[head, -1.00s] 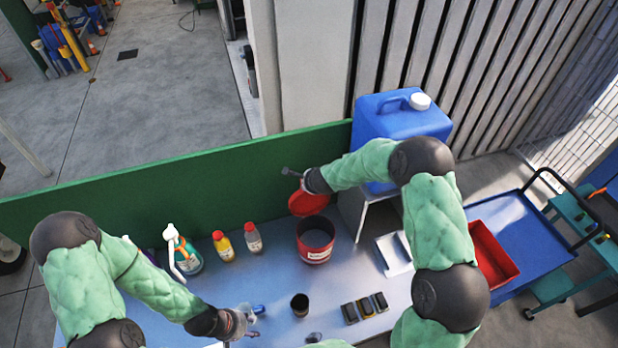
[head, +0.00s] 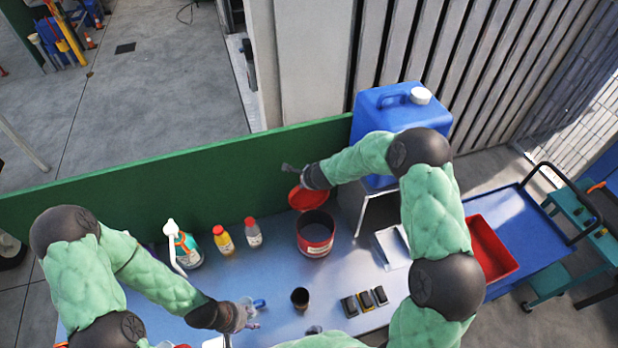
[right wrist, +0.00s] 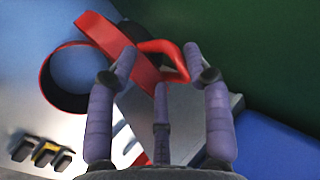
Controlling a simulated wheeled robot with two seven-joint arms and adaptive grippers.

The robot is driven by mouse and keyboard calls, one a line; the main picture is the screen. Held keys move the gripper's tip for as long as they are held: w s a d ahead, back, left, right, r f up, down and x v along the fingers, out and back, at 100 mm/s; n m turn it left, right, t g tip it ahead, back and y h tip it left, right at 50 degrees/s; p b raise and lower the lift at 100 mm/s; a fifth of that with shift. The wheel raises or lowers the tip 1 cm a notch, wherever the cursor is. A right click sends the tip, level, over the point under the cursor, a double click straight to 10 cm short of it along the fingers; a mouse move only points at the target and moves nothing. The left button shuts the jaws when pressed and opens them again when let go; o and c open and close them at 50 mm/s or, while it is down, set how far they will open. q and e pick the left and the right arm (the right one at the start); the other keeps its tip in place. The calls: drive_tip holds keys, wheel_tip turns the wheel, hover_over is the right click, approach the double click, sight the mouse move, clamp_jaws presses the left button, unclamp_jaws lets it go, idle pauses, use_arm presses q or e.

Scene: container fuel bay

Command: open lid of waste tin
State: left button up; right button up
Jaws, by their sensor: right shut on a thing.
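The waste tin (head: 315,236) is red with a pale label and stands upright on the bench; its dark inside shows. Its red lid (head: 308,199) is raised at the tin's back edge. In the right wrist view, the tin (right wrist: 48,82) is at the left, and the lid (right wrist: 100,33) stands tilted beside its mouth with a red handle (right wrist: 178,60) between my fingers. My right gripper (right wrist: 160,85) is shut on that handle; it also shows behind the tin in the head view (head: 289,168). My left gripper (head: 252,318) is low over the bench beside a clear cup; its finger opening is unclear.
A spray bottle (head: 185,252), a yellow bottle (head: 223,241) and a pale red-capped bottle (head: 253,234) stand left of the tin. A dark cup (head: 300,299) is in front. A blue jerrycan (head: 385,118) stands behind. A green panel (head: 180,180) edges the bench.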

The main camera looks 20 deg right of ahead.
drive_tip(key=v, duration=1.2)
drive_tip(key=shift+f, duration=0.1)
